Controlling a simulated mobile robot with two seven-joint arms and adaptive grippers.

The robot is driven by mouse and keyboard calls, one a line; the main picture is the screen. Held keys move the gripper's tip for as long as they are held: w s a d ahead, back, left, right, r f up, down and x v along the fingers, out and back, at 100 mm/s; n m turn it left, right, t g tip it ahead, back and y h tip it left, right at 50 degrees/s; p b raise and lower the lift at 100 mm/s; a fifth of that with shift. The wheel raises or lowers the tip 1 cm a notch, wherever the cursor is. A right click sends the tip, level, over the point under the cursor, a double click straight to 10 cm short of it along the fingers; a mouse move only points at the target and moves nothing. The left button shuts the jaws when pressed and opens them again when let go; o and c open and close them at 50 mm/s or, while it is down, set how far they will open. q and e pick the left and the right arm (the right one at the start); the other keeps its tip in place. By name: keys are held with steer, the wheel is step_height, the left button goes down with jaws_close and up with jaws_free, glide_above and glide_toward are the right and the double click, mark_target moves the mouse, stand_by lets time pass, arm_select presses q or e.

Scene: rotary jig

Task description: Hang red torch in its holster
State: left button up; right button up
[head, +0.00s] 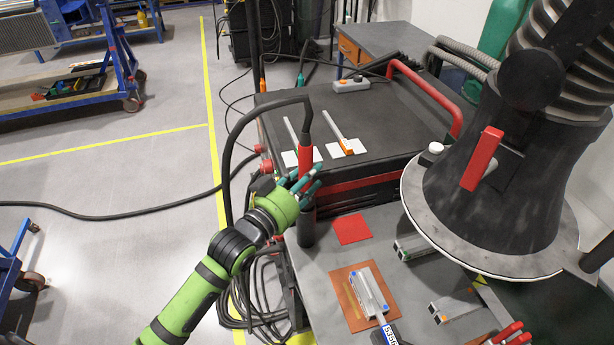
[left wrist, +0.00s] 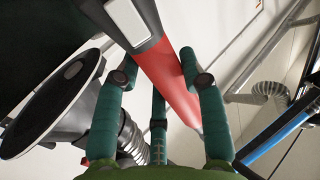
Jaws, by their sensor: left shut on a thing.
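The red torch (head: 305,158) stands about upright at the left edge of the bench, with a black cable arching from its top. My left gripper (head: 302,187) is shut on it, teal fingers around its lower part. In the left wrist view the torch's red body (left wrist: 168,80) lies between the fingers, with a dark end with a pale patch above. A dark upright tube (head: 306,230), which looks like the holster, shows directly below the fingers. My fingers hide the place where torch and tube meet, so I cannot tell whether the torch is inside. My right gripper is not in view.
A black case (head: 385,125) with a red handle stands behind, carrying white pads with metal parts. A large dark cone-shaped fixture (head: 490,200) fills the right. A red square (head: 352,229) and a brown plate (head: 351,311) with a metal block lie on the bench. Cables hang at the left edge.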

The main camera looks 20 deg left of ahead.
arm_select(q)
steer(key=shift+f+b, duration=0.3)
steer(key=shift+f, duration=0.25)
stand_by(0.9)
steer(key=o, duration=1.2)
